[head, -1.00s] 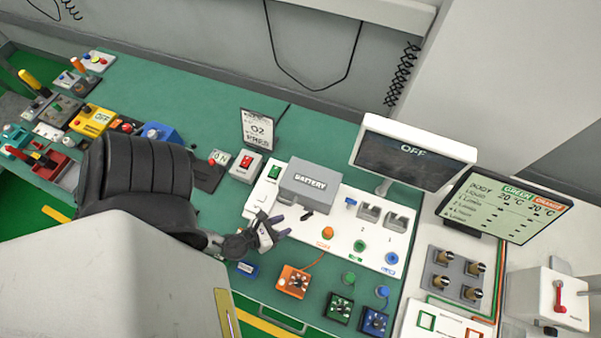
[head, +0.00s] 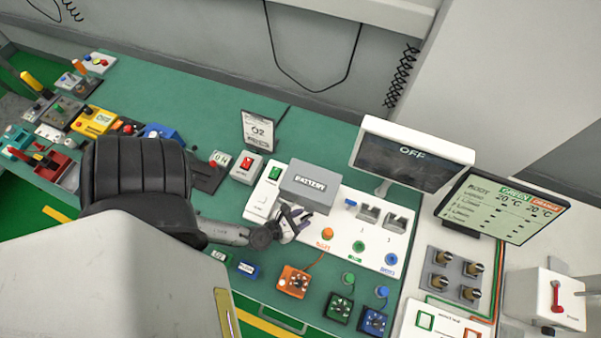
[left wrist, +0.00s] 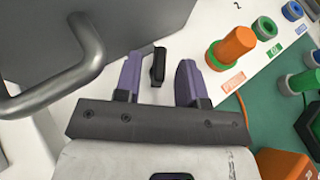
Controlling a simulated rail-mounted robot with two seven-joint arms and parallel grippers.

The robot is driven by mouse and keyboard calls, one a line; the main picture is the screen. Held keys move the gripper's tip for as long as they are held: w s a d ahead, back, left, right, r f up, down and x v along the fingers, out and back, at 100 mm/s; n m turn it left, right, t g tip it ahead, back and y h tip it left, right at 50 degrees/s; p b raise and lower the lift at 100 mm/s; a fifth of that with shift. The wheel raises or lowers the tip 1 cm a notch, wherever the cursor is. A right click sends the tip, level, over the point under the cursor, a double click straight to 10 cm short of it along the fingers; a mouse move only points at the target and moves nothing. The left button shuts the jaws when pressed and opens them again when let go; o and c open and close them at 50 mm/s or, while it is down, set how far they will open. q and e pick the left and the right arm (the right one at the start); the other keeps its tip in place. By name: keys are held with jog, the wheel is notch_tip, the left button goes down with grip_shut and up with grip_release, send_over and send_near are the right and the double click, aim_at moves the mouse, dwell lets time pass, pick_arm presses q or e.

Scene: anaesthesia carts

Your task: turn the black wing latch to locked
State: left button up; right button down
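The black wing latch (left wrist: 158,67) shows in the left wrist view as a small dark upright bar on the white panel, just below the grey battery box (left wrist: 90,40). My left gripper (left wrist: 160,77) is open, with one purple finger on each side of the latch and a gap to both. In the head view the battery box (head: 308,186) stands on the white panel, and my left gripper (head: 296,220) is at its front edge. The latch is hidden there by the gripper. My right gripper is not in view.
A bent grey handle (left wrist: 75,85) juts from the battery box close to the left finger. An orange knob (left wrist: 234,46) stands on the panel to the right. Green and blue knobs are farther right. A monitor reading OFF (head: 412,153) stands behind the panel.

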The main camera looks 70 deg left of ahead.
pick_arm(q)
grip_shut()
jog(key=shift+r, duration=0.1)
jog(key=shift+d+n+y+p, duration=0.1)
jog(key=shift+n+y+p, duration=0.2)
jog(key=shift+n+y, duration=0.15)
jog(key=shift+w+d+n+g+y+p, duration=0.1)
jog(key=shift+d+n+g+y+p, duration=0.1)
jog(key=shift+n+g+y+p, duration=0.7)
jog(key=n+g+y, duration=0.1)
jog(key=y, duration=0.1)
jog(key=n+y, duration=0.1)
jog(key=n, duration=0.1)
jog(key=shift+w+d+n+g+y, duration=0.15)
jog(key=shift+d+n+g+y, duration=0.1)
jog(key=shift+g+y, duration=0.15)
jog(key=shift+n+g+y, duration=0.35)
jog(key=shift+n+g, duration=0.05)
jog(key=shift+n, duration=0.1)
